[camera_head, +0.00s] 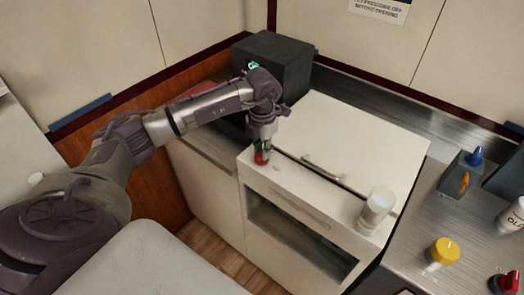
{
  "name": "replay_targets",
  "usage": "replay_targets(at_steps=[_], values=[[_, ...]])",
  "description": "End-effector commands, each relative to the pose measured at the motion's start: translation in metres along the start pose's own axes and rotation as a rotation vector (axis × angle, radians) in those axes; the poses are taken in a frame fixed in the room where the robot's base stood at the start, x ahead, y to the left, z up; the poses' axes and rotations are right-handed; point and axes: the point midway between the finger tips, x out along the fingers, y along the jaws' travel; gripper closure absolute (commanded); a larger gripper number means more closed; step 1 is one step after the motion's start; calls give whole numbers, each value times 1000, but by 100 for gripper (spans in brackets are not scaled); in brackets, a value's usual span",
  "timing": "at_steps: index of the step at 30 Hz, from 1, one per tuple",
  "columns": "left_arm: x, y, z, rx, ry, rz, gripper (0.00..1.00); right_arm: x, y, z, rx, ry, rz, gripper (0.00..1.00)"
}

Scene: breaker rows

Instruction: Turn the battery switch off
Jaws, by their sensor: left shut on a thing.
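My left gripper (262,152) points down at the left front edge of the white cabinet top (340,140). It is shut on a small red object (261,159), partly hidden by the fingers. I cannot tell whether this is the battery switch. At the lower right, a yellow knob (444,249) and a red knob (506,282) are on the metal counter (420,245). No readable label marks any of them as the battery switch. My right gripper is not in view.
A clear glass (376,207) stands near the cabinet's right front corner. A dark box (275,62) sits behind my left wrist. A grey block with blue and orange parts (460,178) stands at the right. The middle of the white top is clear around a handle (323,168).

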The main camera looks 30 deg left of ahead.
Motion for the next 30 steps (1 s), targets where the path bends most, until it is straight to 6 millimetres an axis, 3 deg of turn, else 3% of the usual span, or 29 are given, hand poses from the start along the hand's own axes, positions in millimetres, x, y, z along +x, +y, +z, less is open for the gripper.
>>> replay_targets(at_steps=[21, 22, 26, 30], values=[[-2, 1, 1, -81, -3, 1, 100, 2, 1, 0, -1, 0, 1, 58], [-2, 1, 1, -81, -3, 1, 82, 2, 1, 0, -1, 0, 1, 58], [-1, 1, 1, -80, -2, 1, 60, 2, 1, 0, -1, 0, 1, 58], [-1, 0, 0, -79, -2, 1, 58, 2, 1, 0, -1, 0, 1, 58]])
